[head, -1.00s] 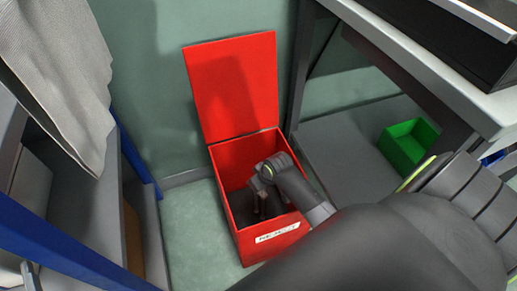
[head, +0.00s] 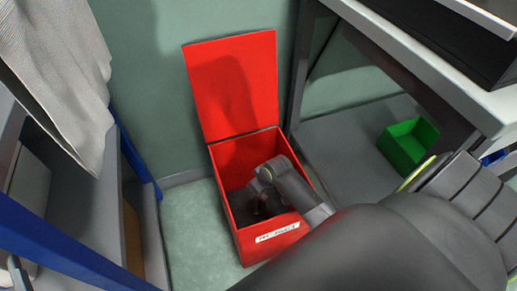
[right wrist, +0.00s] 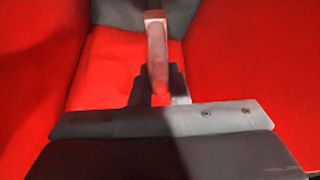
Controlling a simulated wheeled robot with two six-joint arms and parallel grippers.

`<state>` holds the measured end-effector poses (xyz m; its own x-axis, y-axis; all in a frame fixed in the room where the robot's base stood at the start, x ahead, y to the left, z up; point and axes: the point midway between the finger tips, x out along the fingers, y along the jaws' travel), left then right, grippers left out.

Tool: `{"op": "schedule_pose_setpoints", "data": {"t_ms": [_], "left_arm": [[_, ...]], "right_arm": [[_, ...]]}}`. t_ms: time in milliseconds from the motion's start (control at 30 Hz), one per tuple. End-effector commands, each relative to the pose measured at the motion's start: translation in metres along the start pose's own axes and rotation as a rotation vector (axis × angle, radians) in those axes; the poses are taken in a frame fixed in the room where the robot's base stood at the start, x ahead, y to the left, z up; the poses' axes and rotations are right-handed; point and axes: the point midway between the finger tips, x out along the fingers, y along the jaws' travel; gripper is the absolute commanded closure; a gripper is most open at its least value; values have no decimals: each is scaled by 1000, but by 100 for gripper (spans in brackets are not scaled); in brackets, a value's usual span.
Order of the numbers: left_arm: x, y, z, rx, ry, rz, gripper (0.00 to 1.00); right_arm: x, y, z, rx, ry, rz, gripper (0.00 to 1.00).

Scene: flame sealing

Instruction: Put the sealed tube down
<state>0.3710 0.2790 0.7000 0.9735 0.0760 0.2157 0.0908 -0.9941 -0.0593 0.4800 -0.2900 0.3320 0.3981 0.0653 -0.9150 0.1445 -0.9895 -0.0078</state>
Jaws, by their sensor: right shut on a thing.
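A red bin (head: 250,250) stands on the floor with its red lid (head: 230,85) raised at the back. My right gripper (head: 262,207) reaches down inside it; its fingertips are dark and hard to make out in the head view. In the right wrist view my right gripper (right wrist: 158,78) is shut on a narrow pinkish-brown piece, which I take for the tube (right wrist: 157,42). It stands out beyond the fingers, with red bin walls around it. Whether it touches the bin floor cannot be told. I do not make out my left gripper.
A white label (head: 277,232) is on the bin's front. A green box (head: 408,145) sits on a grey shelf at the right. A table (head: 440,70) is above it. A blue-framed rack (head: 60,245) and a hanging grey cloth (head: 55,70) are at the left.

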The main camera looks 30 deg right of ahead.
Motion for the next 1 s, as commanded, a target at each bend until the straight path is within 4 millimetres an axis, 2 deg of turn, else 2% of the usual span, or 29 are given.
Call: {"op": "schedule_pose_setpoints", "data": {"t_ms": [33, 167, 467, 633, 1000], "left_arm": [[0, 0, -1, 0, 2, 0, 24], [0, 0, -1, 0, 3, 0, 24], [2, 0, -1, -2, 2, 2, 24], [0, 0, 6, -7, -36, 2, 24], [-20, 3, 65, -62, -386, 12, 24]], "right_arm": [[0, 0, 0, 0, 1, 0, 81], [0, 0, 0, 0, 1, 0, 64], [-1, 0, -1, 0, 1, 0, 63], [-13, 0, -7, 0, 3, 1, 63], [-33, 0, -6, 1, 0, 0, 63]]}}
